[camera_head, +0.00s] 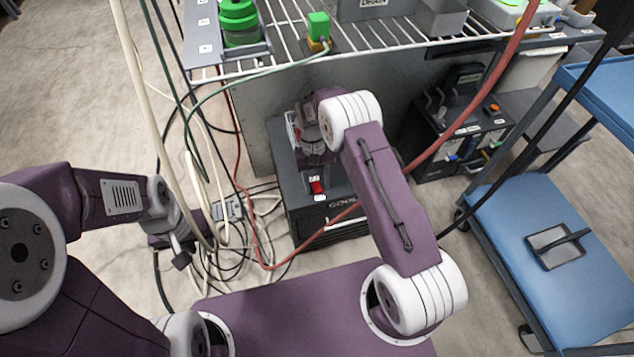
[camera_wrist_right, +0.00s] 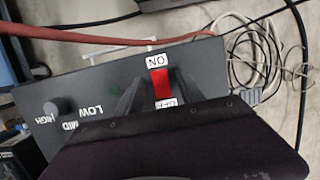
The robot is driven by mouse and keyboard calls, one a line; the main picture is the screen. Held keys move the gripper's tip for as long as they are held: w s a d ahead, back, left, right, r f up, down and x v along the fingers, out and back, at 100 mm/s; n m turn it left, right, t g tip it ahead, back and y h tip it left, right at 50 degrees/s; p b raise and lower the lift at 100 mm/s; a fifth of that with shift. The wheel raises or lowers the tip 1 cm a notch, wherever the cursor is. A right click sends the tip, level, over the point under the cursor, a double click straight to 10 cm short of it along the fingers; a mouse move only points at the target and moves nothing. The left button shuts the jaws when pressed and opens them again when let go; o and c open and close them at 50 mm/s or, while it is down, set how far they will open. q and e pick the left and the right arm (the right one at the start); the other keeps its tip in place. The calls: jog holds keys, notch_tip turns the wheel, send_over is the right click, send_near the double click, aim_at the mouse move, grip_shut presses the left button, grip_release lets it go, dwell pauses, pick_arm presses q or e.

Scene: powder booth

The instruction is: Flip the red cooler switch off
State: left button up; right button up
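The cooler (camera_head: 303,213) is a dark box on the floor in the head view. Its red switch (camera_head: 316,186) sits on top near the front edge, by a white label. In the right wrist view the red switch (camera_wrist_right: 160,84) lies between an ON label and a partly hidden OFF label; I cannot tell which side is pressed. My right gripper (camera_wrist_right: 160,95) is over the cooler top, its dark fingers apart on either side of the switch in that view, holding nothing. Contact cannot be told. My left gripper (camera_head: 181,258) hangs at left over the cables; its fingers are unclear.
A knob (camera_wrist_right: 58,107) marked LOW, MID, HIGH is on the cooler top. A red hose (camera_head: 466,108) crosses in front of the cooler. Loose cables (camera_head: 262,212) lie left. A wire rack (camera_head: 375,48) stands behind, a blue cart (camera_head: 535,215) at right.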

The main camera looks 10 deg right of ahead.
aim_at(315, 183)
jog(key=p+v, duration=0.3)
jog(key=v, duration=0.4)
jog(key=shift+r, duration=0.25)
dwell(0.4)
